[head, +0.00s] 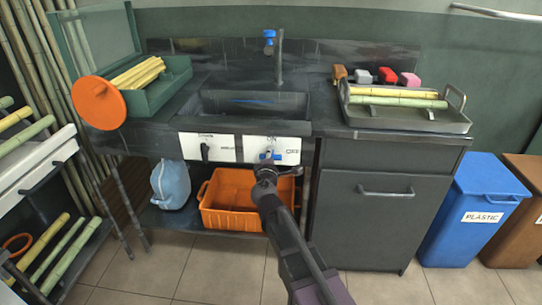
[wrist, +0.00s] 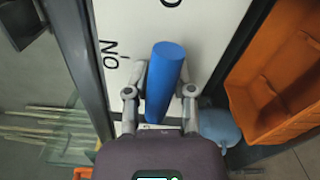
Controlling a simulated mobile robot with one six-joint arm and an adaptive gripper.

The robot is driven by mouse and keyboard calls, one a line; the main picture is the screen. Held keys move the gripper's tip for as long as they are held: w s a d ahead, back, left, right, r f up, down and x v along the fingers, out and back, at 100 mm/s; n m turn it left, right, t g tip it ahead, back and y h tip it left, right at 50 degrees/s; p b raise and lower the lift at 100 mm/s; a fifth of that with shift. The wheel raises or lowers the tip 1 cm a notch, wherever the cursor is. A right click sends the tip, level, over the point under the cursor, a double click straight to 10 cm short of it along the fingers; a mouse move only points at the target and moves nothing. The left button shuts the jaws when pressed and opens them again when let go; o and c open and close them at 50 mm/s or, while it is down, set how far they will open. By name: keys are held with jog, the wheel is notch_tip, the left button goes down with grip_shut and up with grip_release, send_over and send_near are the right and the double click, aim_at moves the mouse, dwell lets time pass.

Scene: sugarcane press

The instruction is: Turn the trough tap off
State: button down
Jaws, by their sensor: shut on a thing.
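The trough tap's blue handle (head: 268,155) is on a white panel (head: 287,156) under the trough (head: 255,103), with ON printed above it and a label to its right that looks like OFF. In the wrist view the blue handle (wrist: 165,75) lies between the two fingers of my gripper (wrist: 162,82), which are shut on it. The ON lettering is to the left of the handle there, and part of another label shows at the top. In the head view my gripper (head: 268,172) reaches the panel from below and its fingertips are hard to make out.
A spout with a blue knob (head: 269,36) stands behind the trough. A second white panel with a black lever (head: 205,151) is on the left. An orange crate (head: 235,215) and a blue jug (head: 171,187) are below. A tray of cane (head: 455,124) sits on the right counter.

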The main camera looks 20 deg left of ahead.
jog(key=c, duration=0.6)
grip_release()
jog(key=shift+s+d, duration=0.1)
jog(key=shift+s, duration=0.05)
jog(key=v, duration=1.1)
jog(key=shift+s, duration=0.4)
